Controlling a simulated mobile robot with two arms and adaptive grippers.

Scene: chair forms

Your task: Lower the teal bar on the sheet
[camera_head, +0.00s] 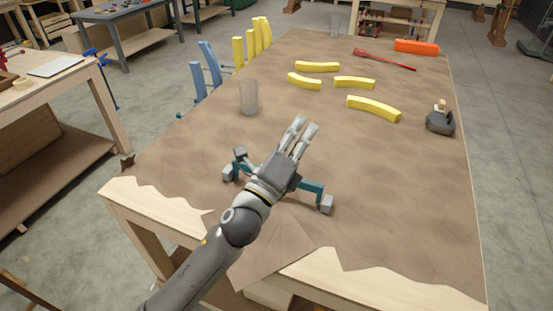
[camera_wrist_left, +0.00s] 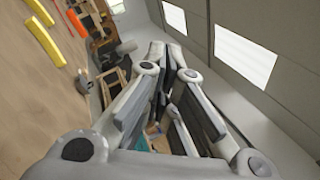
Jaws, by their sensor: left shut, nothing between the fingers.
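The teal bar (camera_head: 312,186) lies across the near part of the brown sheet (camera_head: 400,215), with grey blocks at both ends. My left gripper (camera_head: 305,127) is over its middle and hides that part. The gripper's fingers point up and away from the bar, and they are shut with nothing between them. I cannot tell whether the hand touches the bar. In the left wrist view the fingers (camera_wrist_left: 170,62) fill the middle. A little teal shows behind them there, but I cannot tell what it is. My right gripper is not in view.
A clear cup (camera_head: 249,97) stands beyond the bar to the left. Several yellow curved pieces (camera_head: 373,108), a red tool (camera_head: 385,59), an orange block (camera_head: 416,46) and a dark grey tool (camera_head: 440,121) lie farther off. Blue and yellow upright pieces line the left edge.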

